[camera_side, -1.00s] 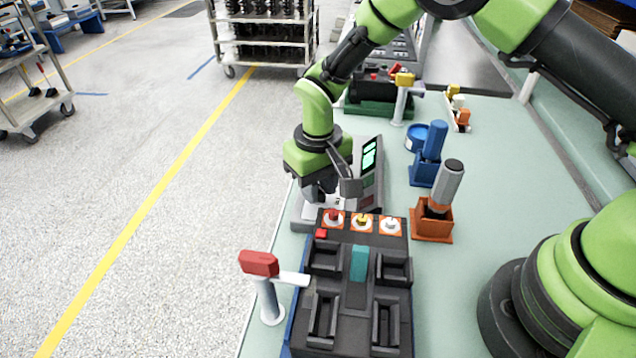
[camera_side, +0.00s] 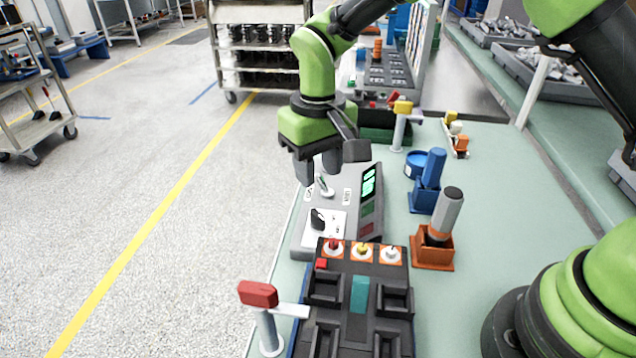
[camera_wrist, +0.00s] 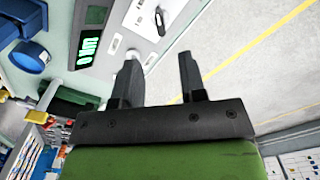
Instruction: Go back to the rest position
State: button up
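My gripper (camera_side: 318,168) hangs above the back part of the grey tester box in the side view, clear of it. In the wrist view my gripper (camera_wrist: 158,82) shows two dark fingers spread apart with nothing between them. The tester box (camera_side: 312,246) has a black rotary knob (camera_side: 317,219), a small toggle lever (camera_side: 325,186) and a tilted panel with a lit green display (camera_side: 370,183). The display also shows in the wrist view (camera_wrist: 91,44). The black test fixture (camera_side: 335,318) with empty dark cradles stands in front of the box.
A red-topped clamp (camera_side: 258,294) stands at the fixture's left. An orange holder with a grey-handled tool (camera_side: 447,212) and a blue holder (camera_side: 427,200) stand to the right. A yellow-topped post (camera_side: 401,122) stands behind. The green table (camera_side: 530,190) is clear at right.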

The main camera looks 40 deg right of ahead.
jog(key=shift+r, duration=0.2)
jog(key=s+d+r+m+t, duration=0.1)
jog(key=s+d+r, duration=0.1)
jog(key=r, duration=0.3)
jog(key=s+d+r+t+y, duration=0.1)
jog(key=s+d+r, duration=0.1)
jog(key=s+r, duration=0.15)
jog(key=s+d+r+m+t, duration=0.1)
jog(key=s+d+r, duration=0.1)
jog(key=r, duration=0.3)
jog(key=s+d+r+m+t, duration=0.1)
jog(key=s+t, duration=0.1)
jog(key=s, duration=0.5)
jog(key=s+d+r+t+y, duration=0.1)
jog(key=s+d+r+t, duration=0.1)
jog(key=s, duration=0.5)
jog(key=shift+d+r+m, duration=0.2)
jog(key=shift+r+m, duration=0.05)
jog(key=shift+m, duration=0.15)
